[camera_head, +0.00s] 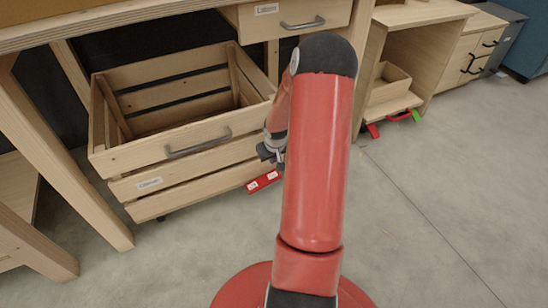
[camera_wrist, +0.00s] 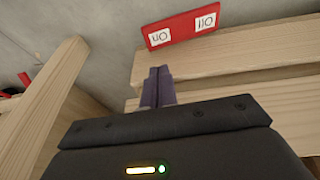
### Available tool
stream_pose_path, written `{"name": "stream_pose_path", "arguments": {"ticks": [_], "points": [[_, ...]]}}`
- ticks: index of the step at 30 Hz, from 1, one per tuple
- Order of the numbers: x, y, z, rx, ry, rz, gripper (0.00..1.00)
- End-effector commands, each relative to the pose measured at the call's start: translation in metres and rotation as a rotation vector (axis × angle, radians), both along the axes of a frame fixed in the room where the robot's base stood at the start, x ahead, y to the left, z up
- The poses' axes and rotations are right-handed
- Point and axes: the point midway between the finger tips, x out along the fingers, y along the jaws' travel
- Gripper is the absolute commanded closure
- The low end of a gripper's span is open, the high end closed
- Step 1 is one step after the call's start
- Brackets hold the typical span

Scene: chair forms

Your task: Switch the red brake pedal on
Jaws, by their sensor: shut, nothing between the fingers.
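A flat red pedal (camera_head: 263,181) with two white labels sticks out low at the right end of the slatted wooden crate's front. In the wrist view the red pedal (camera_wrist: 183,30) shows upside-down lettering that looks like "On" on the left label and "Off" on the right. I cannot tell which way it is pressed. My gripper (camera_head: 270,154) is above the pedal and close to the crate front, partly hidden by my arm. In the wrist view my gripper (camera_wrist: 159,74) has its two dark fingers together, empty, just short of the pedal's left half; contact is unclear.
The wooden crate (camera_head: 190,150) has a grey handle and stands under a wooden table (camera_head: 95,22). A drawer (camera_head: 290,16) is above it. A wooden cabinet (camera_head: 425,40) at the right has small red (camera_head: 373,131) and green (camera_head: 417,115) pieces low down. The floor at right is clear.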

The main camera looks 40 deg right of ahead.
Motion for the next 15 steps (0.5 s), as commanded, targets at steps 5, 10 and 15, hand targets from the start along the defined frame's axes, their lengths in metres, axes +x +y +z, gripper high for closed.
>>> {"name": "stream_pose_path", "arguments": {"ticks": [5,10,15], "points": [[0.01,-0.005,-0.043,0.001,0.003,0.001,1.0],[0.011,-0.01,-0.068,0.0,0.002,0.001,1.0],[0.01,-0.014,-0.081,0.0,0.001,0.0,1.0]]}}
